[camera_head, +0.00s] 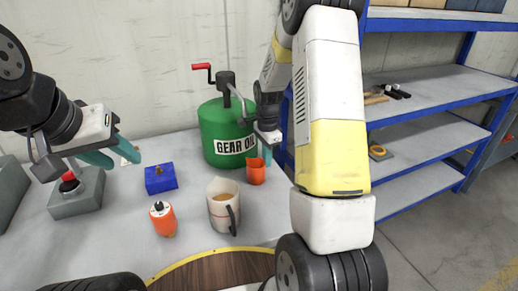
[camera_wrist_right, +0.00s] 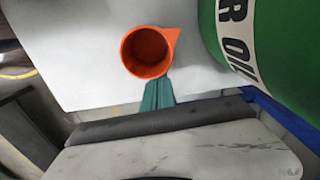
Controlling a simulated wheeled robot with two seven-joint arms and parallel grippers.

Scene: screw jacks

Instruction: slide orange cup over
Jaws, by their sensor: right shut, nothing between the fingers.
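The orange cup (camera_head: 256,172) stands upright on the grey table, just in front of the green gear oil can. It has a pouring lip, and it looks empty in the right wrist view (camera_wrist_right: 146,50). My right gripper (camera_head: 267,156) is shut and empty. Its teal fingertips are right beside the cup's rim, at the cup's right side in the head view; in the right wrist view (camera_wrist_right: 157,92) they appear to meet the cup's edge, but I cannot tell if they touch. My left gripper (camera_head: 122,160) is open and empty above the table at the left.
The green can (camera_head: 222,130) with a red crank stands behind the cup. A mug of brown liquid (camera_head: 222,208), an orange-and-white container (camera_head: 162,219), a blue block (camera_head: 160,179) and a grey box with a red button (camera_head: 77,195) stand left. A round wooden board (camera_head: 215,270) is in front.

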